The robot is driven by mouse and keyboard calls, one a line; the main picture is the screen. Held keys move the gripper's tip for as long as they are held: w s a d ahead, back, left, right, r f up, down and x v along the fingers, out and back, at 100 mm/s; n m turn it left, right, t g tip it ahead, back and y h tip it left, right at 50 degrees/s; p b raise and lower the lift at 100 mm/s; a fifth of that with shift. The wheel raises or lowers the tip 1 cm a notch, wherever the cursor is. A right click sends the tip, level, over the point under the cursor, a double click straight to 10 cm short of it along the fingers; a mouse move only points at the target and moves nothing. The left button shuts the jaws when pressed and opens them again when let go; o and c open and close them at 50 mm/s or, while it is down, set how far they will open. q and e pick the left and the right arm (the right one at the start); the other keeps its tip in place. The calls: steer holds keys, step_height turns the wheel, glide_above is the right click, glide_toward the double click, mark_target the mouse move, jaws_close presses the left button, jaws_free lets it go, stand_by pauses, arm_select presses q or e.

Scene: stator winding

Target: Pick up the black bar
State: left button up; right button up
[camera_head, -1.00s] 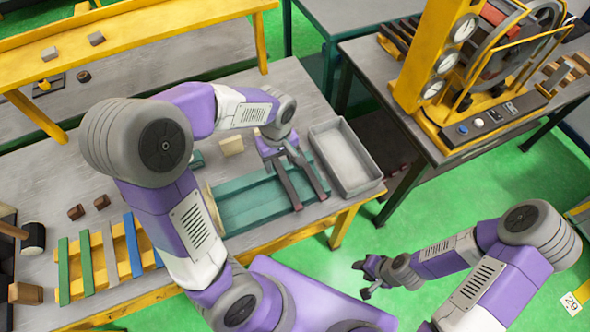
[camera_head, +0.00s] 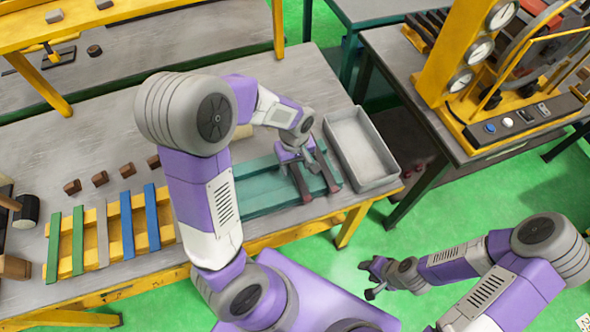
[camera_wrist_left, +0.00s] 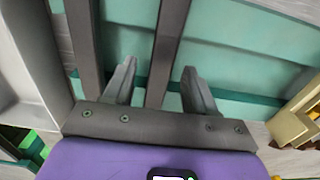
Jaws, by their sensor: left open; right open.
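Two long dark bars lie side by side on the green tray (camera_head: 255,190) at the right end of the workbench. One black bar (camera_head: 301,184) is the left one in the head view; the second dark bar (camera_head: 328,172) lies nearer the grey bin. My left gripper (camera_head: 301,162) is open just above the bars. In the left wrist view its fingers (camera_wrist_left: 158,86) stand on either side of one black bar (camera_wrist_left: 168,45), with gaps visible, and the second bar (camera_wrist_left: 84,45) is left of them. My right gripper (camera_head: 372,277) is open and empty over the green floor.
A grey bin (camera_head: 361,148) stands right of the tray. A yellow rack (camera_head: 112,238) with coloured strips and several small brown blocks (camera_head: 100,179) are at left. A yellow machine (camera_head: 465,75) stands on another table. The floor between is clear.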

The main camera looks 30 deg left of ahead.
arm_select(q)
steer(key=shift+f, duration=0.25)
jaws_close()
steer(key=shift+r, duration=0.15)
